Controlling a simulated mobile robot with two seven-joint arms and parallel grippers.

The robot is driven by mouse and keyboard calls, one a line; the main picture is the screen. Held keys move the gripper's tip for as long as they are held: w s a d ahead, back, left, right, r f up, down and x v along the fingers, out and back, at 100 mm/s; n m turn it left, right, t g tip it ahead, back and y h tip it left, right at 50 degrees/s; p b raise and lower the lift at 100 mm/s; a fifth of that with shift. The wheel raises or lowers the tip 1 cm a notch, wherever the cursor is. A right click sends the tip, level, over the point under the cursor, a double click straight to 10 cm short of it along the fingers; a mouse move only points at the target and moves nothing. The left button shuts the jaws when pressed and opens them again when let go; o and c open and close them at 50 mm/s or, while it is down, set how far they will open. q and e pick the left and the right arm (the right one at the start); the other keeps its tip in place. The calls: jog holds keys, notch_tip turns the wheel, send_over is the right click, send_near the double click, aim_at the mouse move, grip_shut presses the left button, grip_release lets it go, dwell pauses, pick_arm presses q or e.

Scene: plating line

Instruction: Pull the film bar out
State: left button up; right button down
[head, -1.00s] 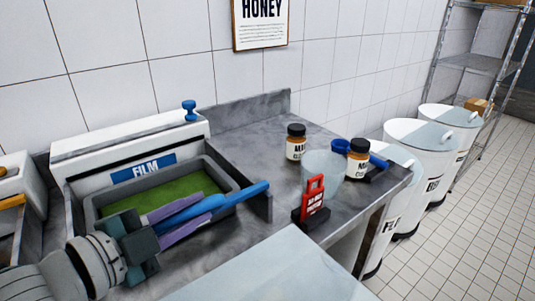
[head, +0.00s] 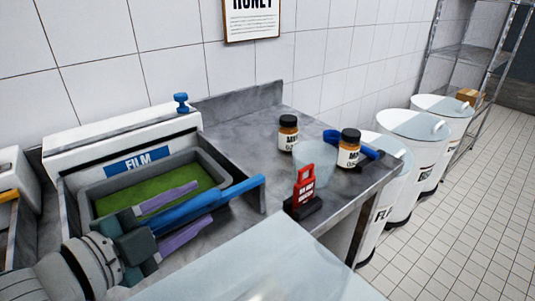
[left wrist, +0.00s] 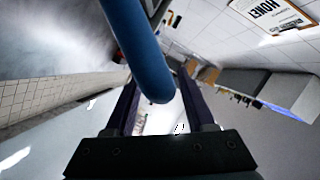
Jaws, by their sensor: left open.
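The blue film bar (head: 235,191) runs along the front of the grey tray of the film station, whose white housing (head: 75,141) bears a blue FILM label. My left gripper (head: 196,204) reaches in from the lower left, its two purple fingers apart on either side of the bar. In the left wrist view the bar (left wrist: 145,50) passes between the open fingers, its rounded end near the palm. I cannot tell whether a finger touches it. The bar's left end is hidden by the gripper in the head view. My right gripper is not seen.
Green material (head: 160,190) lies in the tray. To the right on the steel counter stand a red tag on a black base (head: 304,188), a clear container (head: 318,160) and two labelled jars (head: 288,133). A pale surface (head: 250,260) fills the lower foreground. White bins stand beyond the counter.

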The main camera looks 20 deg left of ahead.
pick_arm(q)
jog(key=v, duration=1)
dwell(0.4)
